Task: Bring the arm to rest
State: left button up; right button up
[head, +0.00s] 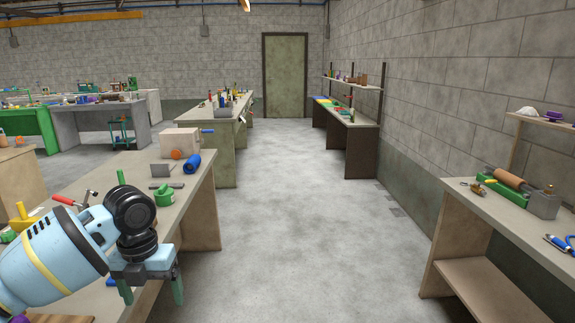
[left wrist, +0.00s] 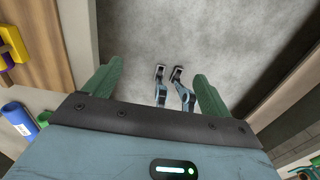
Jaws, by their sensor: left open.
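My left gripper (head: 150,288) is at the lower left of the head view, beside the right edge of the near left workbench (head: 85,278). Its two green fingers point down and stand apart, with nothing between them. In the left wrist view the open fingers of my left gripper (left wrist: 157,88) reach out over grey floor. Two small blue and dark shapes show beyond the fingers; I cannot tell what they are. My right gripper is not in view.
The near left bench carries a blue cylinder (head: 192,162), a green tape-dispenser-like item (head: 167,196) and a beige box (head: 180,139). A right bench (head: 470,205) holds a roller (head: 511,180). The floor aisle (head: 310,220) between them is clear.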

pick_arm(q)
jog(key=s+d+f+n+t+h, duration=0.1)
jog(key=s+d+f+n+h, duration=0.1)
jog(key=s+d+f+n, duration=0.45)
jog(key=s+d+f+n+t+h+p, duration=0.15)
jog(key=d+f+n, duration=0.25)
jog(key=f, duration=0.6)
jog(key=s+d+f+n+t+h, duration=0.2)
jog(key=s+d+f+n, duration=0.3)
jog(key=f, duration=0.4)
jog(key=s+a+f+n+t+y, duration=0.1)
jog(key=s+a+f+n, duration=0.1)
jog(key=s+n, duration=0.4)
jog(key=s+a+f+n+t+y, duration=0.1)
jog(key=s+a+n, duration=0.3)
jog(key=s, duration=0.5)
jog(key=s+a+f+n+t+y+p, duration=0.1)
jog(key=s+a+f+n+t, duration=0.1)
jog(key=s+n, duration=0.6)
jog(key=shift+s+a+f+y, duration=0.35)
jog(key=shift+a, duration=0.05)
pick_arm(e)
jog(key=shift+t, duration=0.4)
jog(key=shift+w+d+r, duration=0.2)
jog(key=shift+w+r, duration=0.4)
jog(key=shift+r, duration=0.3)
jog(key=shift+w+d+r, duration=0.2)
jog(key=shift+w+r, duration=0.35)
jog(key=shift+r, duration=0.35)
